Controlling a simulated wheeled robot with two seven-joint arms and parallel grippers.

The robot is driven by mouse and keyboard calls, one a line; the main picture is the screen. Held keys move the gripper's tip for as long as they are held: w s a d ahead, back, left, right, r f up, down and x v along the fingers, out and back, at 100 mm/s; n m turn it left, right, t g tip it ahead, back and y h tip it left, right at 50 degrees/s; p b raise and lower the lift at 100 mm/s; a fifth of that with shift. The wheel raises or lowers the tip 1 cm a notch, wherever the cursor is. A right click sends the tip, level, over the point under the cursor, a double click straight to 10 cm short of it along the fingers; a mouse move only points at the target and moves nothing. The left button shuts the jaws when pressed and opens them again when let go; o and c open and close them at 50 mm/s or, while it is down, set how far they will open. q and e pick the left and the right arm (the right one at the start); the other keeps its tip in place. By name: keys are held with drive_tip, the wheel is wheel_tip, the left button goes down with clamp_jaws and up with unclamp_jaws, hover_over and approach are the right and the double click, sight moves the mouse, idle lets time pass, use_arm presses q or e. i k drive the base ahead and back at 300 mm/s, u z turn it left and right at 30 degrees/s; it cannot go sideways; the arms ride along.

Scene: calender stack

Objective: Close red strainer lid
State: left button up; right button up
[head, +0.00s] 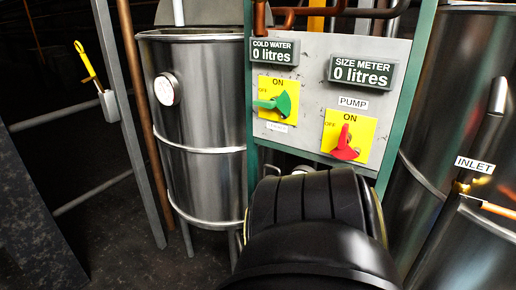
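No red strainer lid can be made out in the head view. The only clearly red part is the small red handle (345,144) on the yellow PUMP switch plate, and it points up toward ON. Neither of my grippers shows. A large black ribbed part, apparently one of my own arm links, fills the bottom middle and hides what is behind it.
A grey control panel (313,132) in a green frame holds a green handle (273,103) and two 0 litres displays. A steel tank (210,130) stands left of it. Another steel vessel (440,95) and an INLET label (475,165) are right. Upright posts stand at left.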

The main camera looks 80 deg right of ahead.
sight(280, 173)
drive_tip(key=z, duration=0.7)
drive_tip(key=i, duration=1.55)
drive_tip(key=z, duration=1.85)
drive_tip(key=i, duration=0.6)
drive_tip(key=z, duration=0.7)
